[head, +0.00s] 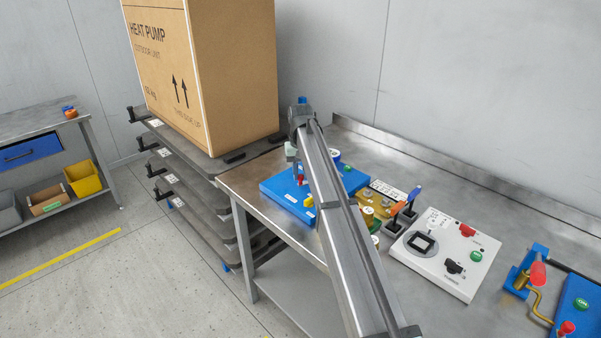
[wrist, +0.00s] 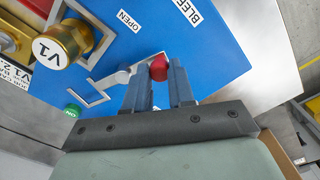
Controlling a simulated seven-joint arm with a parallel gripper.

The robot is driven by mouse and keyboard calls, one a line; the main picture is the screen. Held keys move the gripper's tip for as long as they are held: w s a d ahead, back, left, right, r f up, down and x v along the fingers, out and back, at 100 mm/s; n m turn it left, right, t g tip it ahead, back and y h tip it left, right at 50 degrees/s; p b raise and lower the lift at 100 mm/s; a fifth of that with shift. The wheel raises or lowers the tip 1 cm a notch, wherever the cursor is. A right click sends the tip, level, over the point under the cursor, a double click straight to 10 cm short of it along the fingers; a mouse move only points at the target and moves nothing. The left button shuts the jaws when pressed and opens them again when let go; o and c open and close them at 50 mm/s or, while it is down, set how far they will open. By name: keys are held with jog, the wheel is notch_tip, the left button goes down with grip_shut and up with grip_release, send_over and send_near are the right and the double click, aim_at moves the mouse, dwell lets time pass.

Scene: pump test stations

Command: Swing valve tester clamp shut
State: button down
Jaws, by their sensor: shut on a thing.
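A blue tester plate (wrist: 215,65) fills much of the wrist view and carries labels reading "OPEN" and, partly cut off, "BLEE". A grey lever (wrist: 112,79) on it ends in a red knob (wrist: 158,67). My gripper (wrist: 161,72) is shut on the red knob, one finger on each side. In the head view the blue plate (head: 275,190) lies at the table's left end, with my gripper (head: 299,176) low over it. My arm hides part of the plate there. I cannot tell how far the lever is swung.
A brass valve marked V1 (wrist: 62,47) stands close by the lever. A brown panel (head: 383,197), a white panel (head: 450,262) and another blue station (head: 575,300) lie to the right on the metal table. A large heat pump box (head: 235,80) stands behind left.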

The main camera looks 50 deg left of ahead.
jog(key=shift+a, duration=0.1)
jog(key=m, duration=0.2)
jog(key=w+a+m, duration=0.1)
jog(key=shift+a+m, duration=0.25)
jog(key=shift+m, duration=0.15)
jog(key=m, duration=0.1)
jog(key=w+a+m, duration=0.1)
jog(key=m, duration=0.1)
jog(key=shift+w+a+m, duration=0.1)
jog(key=shift+w+m, duration=0.05)
jog(key=shift+m, duration=0.15)
jog(key=m, duration=0.1)
jog(key=w+m, duration=0.1)
jog(key=m, duration=0.1)
jog(key=shift+w+a, duration=0.3)
jog(key=shift+w+m, duration=0.4)
jog(key=shift+m, duration=0.5)
jog(key=shift+w+m, duration=0.35)
jog(key=shift+m, duration=0.55)
jog(key=c, duration=1)
grip_release()
jog(key=shift+o, duration=0.2)
jog(key=shift+r, duration=0.1)
